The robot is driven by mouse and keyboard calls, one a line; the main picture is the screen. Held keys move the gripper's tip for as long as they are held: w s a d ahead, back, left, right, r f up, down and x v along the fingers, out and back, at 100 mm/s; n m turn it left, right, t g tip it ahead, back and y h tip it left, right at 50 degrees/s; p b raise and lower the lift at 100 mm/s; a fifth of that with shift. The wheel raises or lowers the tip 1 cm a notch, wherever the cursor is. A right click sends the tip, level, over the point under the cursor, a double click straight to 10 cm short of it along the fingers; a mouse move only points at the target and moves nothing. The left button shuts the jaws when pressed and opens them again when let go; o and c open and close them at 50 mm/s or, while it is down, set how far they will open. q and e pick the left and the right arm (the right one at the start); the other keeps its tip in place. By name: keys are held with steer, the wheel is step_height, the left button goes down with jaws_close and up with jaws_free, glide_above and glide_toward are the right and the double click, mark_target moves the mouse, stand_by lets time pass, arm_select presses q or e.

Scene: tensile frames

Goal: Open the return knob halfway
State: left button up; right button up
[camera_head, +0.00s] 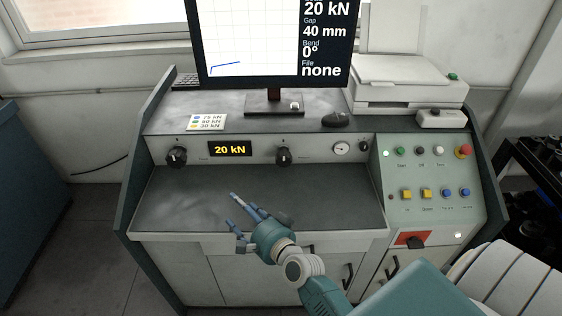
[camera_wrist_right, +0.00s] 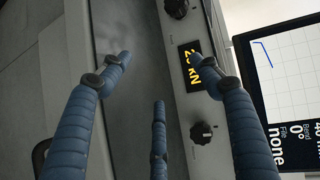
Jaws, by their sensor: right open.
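Two black knobs sit on the console's upright front strip: a left knob (camera_head: 176,156) and a right knob (camera_head: 283,156), on either side of a yellow-lit display (camera_head: 230,149) reading 20 kN. Their labels are too small to read, so I cannot tell which is the return knob. In the right wrist view the left knob (camera_wrist_right: 176,8) is at the top and the right knob (camera_wrist_right: 201,133) lower down. My right gripper (camera_head: 238,208) is open and empty over the desk surface, in front of the display and apart from both knobs. My left gripper is out of view.
A monitor (camera_head: 275,40), a mouse (camera_head: 335,119) and a printer (camera_head: 408,80) stand on the top shelf. A dial gauge (camera_head: 341,148) and small black knob (camera_head: 365,146) are right of the knobs. A button panel (camera_head: 428,180) with a red switch is at right. The desk surface (camera_head: 190,195) is clear.

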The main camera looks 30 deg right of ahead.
mark_target(283, 162)
steer(key=w+d+m+h, duration=0.1)
steer(key=d+m, duration=0.1)
steer(key=m, duration=0.1)
steer(key=w+d+r+m+t+h, duration=0.1)
steer(key=d+m+h, duration=0.1)
steer(key=d+m, duration=0.1)
steer(key=w+d+m+h, duration=0.1)
steer(key=d+m+h, duration=0.1)
steer(key=d+m, duration=0.1)
steer(key=shift+w+d+r+t, duration=0.15)
steer(key=shift+r+t, duration=0.05)
steer(key=shift+t, duration=0.2)
steer(key=d+m+h, duration=0.2)
steer(key=d+m+g+h, duration=0.1)
steer(key=d+m, duration=0.2)
steer(key=s+d+f+m+h, duration=0.1)
steer(key=d+m+h, duration=0.1)
steer(key=shift+d+m+g+h, duration=0.15)
steer(key=shift+m+g+h, duration=0.15)
steer(key=shift+g, duration=0.1)
steer(key=x, duration=1)
steer(key=shift+w+d, duration=0.2)
steer(key=shift+d, duration=0.05)
steer(key=c, duration=1.2)
